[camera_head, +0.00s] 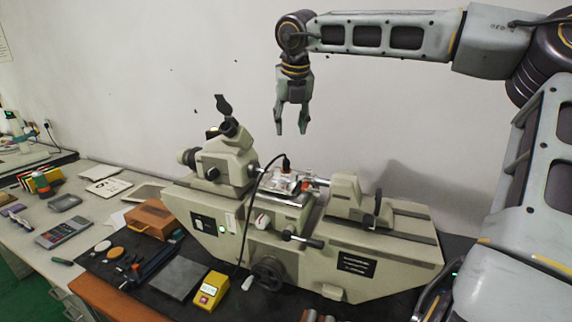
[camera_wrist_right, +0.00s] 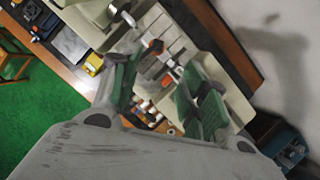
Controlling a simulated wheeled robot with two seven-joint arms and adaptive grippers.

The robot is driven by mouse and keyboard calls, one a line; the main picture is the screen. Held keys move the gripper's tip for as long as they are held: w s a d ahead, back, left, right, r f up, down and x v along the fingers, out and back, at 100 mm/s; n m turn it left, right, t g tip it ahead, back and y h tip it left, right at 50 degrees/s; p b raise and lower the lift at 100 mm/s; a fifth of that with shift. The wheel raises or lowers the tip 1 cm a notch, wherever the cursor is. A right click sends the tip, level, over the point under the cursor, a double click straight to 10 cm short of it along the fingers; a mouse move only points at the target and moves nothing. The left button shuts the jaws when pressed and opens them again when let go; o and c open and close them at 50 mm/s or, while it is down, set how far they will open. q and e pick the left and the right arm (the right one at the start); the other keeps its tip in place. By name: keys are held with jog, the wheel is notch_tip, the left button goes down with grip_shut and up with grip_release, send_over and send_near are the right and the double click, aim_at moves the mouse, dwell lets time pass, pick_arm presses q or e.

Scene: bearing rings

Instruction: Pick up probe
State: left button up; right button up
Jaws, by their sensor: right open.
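A dark probe (camera_head: 286,162) with a black cable stands at the middle stage of a large beige measuring machine (camera_head: 350,267). It is small, and its lower end is hard to make out. A dark piece that looks like the probe (camera_wrist_right: 154,47) shows beyond the fingertips in the right wrist view. My right gripper (camera_head: 292,130) points down above the machine, well clear of the probe. Its two green-grey fingers are apart with nothing between them, and they also show in the right wrist view (camera_wrist_right: 161,68). My left gripper is not in view.
The machine's eyepiece head (camera_head: 222,160) rises left of the probe, and its tailstock (camera_head: 345,197) stands to the right. The cable hangs down the machine's front. A yellow box (camera_head: 210,290) and a brown wooden box (camera_head: 150,218) lie to the left. The wall is close behind.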

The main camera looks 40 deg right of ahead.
jog(key=p, duration=0.1)
send_over(286, 160)
jog(key=s, duration=0.2)
jog(key=shift+a+f, duration=0.25)
jog(key=shift+f, duration=1.75)
jog(key=shift+a+f, duration=0.2)
jog(key=shift+f, duration=1.75)
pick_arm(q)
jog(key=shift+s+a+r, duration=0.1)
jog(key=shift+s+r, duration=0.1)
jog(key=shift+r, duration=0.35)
pick_arm(e)
jog(key=shift+p+x, duration=0.6)
jog(key=shift+x, duration=0.3)
jog(key=shift+p+x, duration=0.45)
jog(key=shift+x, duration=1.2)
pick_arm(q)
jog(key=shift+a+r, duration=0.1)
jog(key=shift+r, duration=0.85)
pick_arm(e)
jog(key=shift+a, duration=0.15)
jog(key=shift+c, duration=0.3)
